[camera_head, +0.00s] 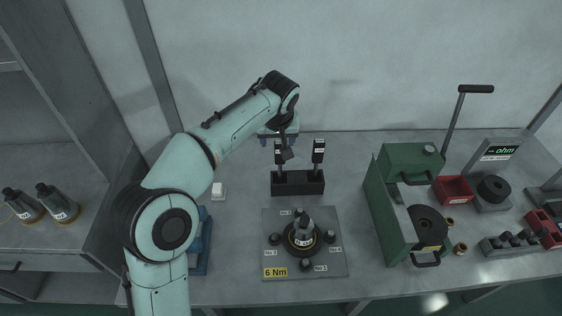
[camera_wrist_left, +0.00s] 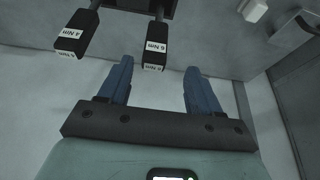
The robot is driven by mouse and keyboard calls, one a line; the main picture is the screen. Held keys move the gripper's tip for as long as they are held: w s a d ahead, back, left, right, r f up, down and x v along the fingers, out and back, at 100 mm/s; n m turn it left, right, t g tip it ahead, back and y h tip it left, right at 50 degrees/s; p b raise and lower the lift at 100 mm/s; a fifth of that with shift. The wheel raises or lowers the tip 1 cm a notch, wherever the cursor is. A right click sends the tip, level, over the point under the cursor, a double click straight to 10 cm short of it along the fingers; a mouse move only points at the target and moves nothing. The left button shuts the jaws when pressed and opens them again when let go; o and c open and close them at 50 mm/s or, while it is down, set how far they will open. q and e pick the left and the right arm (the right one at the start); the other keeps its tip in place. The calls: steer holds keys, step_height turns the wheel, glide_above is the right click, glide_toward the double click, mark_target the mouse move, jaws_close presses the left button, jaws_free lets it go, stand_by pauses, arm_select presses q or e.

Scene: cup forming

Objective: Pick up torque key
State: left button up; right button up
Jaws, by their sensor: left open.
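Two black torque keys with white labels stand upright in a black holder (camera_head: 298,184). The left key (camera_head: 279,157) is partly hidden by my left arm; the other key (camera_head: 318,151) is in full view to its right. In the left wrist view, one key (camera_wrist_left: 155,48) reads 6 Nm and the other (camera_wrist_left: 72,35) reads 4 Nm. My left gripper (camera_wrist_left: 158,66) is open and empty, its blue fingers apart. The 6 Nm key lines up with the gap, just beyond the fingertips. In the head view this gripper (camera_head: 277,140) is at the left key's top. My right gripper is not in view.
A grey plate (camera_head: 325,270) marked 6 Nm carries a black cup-like part (camera_head: 302,234) with several bolts. A green lever press (camera_head: 405,215) stands to the right. A small white block (camera_head: 218,190) lies left of the holder. The wall rises close behind.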

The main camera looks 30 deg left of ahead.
mark_target(278, 144)
arm_select(q)
steer(key=x, duration=0.3)
steer(key=shift+w+f, duration=0.1)
steer(key=shift+w, duration=0.05)
steer(key=x, duration=0.5)
steer(key=shift+w+d+f, duration=0.1)
steer(key=shift+d+f, duration=0.15)
steer(key=shift+r, duration=0.1)
steer(key=c, duration=1)
